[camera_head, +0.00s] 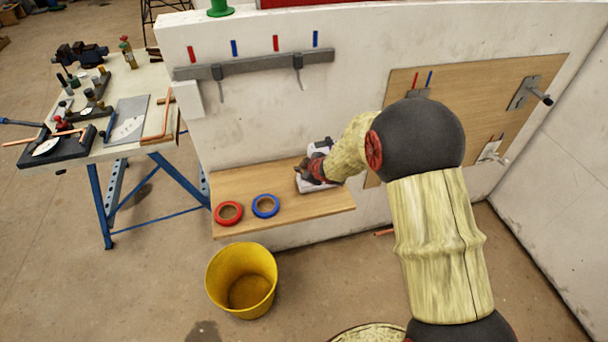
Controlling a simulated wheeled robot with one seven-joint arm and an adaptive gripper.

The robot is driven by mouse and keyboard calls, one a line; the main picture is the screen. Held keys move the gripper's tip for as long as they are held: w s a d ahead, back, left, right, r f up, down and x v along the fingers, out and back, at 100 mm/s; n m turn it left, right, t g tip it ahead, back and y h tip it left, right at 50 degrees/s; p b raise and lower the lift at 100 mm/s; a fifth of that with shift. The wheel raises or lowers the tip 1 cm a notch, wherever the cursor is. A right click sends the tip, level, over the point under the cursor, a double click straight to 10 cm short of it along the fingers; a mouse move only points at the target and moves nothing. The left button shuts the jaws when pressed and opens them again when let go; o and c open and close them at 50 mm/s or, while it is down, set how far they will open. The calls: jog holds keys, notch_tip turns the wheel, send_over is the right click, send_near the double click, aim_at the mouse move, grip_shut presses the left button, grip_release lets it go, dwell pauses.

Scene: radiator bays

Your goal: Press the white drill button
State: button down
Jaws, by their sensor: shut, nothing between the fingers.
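A small white and grey device (303,185) stands on the wooden shelf (235,187) against the white wall; parts of it show around my gripper. It may bear the white drill button, but I cannot make out the button, as my gripper covers the middle of the device. My gripper (307,172) is shut and empty. It is right over or against the device; I cannot tell whether it touches it.
A red tape roll (228,213) and a blue tape roll (265,206) lie on the shelf, left of my gripper. A yellow bucket (241,280) stands on the floor below. A wooden panel (500,95) is on the wall at right. A cluttered workbench (140,95) is at left.

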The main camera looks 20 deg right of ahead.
notch_tip(320, 180, up, 6)
jog(key=p, duration=0.5)
jog(key=shift+p, duration=0.35)
